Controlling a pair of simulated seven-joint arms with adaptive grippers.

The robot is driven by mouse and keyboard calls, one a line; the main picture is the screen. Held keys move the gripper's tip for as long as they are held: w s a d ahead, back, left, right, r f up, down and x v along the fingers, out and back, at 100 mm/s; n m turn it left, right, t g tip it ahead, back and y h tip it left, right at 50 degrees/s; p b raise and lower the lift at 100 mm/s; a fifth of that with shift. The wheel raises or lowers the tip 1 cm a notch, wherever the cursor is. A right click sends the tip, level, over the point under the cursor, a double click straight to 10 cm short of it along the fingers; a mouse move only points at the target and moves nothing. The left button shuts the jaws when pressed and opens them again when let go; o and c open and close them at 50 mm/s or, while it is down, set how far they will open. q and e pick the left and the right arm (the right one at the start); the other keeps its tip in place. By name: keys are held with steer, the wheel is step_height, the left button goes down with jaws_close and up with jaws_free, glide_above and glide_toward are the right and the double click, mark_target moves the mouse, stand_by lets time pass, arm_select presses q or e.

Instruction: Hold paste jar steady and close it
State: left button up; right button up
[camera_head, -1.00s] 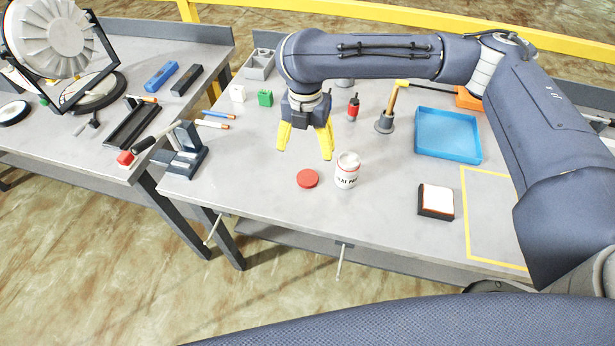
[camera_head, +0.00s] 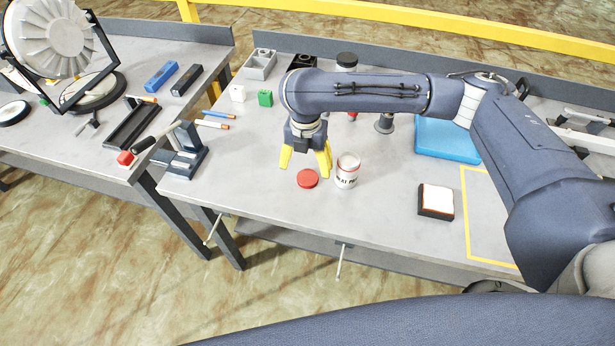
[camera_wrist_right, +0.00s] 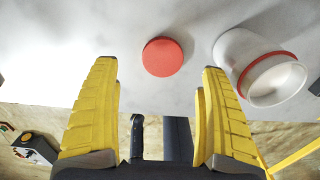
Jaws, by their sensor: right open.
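The white paste jar (camera_head: 347,171) stands upright and open on the grey table; its text is partly readable. It also shows in the right wrist view (camera_wrist_right: 262,68), where its open mouth and a red ring are visible. The red lid (camera_head: 307,178) lies flat on the table just left of the jar, apart from it. In the right wrist view the lid (camera_wrist_right: 163,57) sits ahead of and between the fingertips. My right gripper (camera_head: 305,173) is open and empty, low over the table just behind the lid, with its yellow fingers pointing down. My left gripper is not in view.
A black block with a white top (camera_head: 436,201) lies right of the jar. A blue tray (camera_head: 447,139) is partly hidden behind my right arm. The table in front of the lid is clear.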

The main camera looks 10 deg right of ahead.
mark_target(308, 177)
steer(key=shift+d+f, duration=0.2)
steer(key=shift+f, duration=2.4)
steer(key=c, duration=0.9)
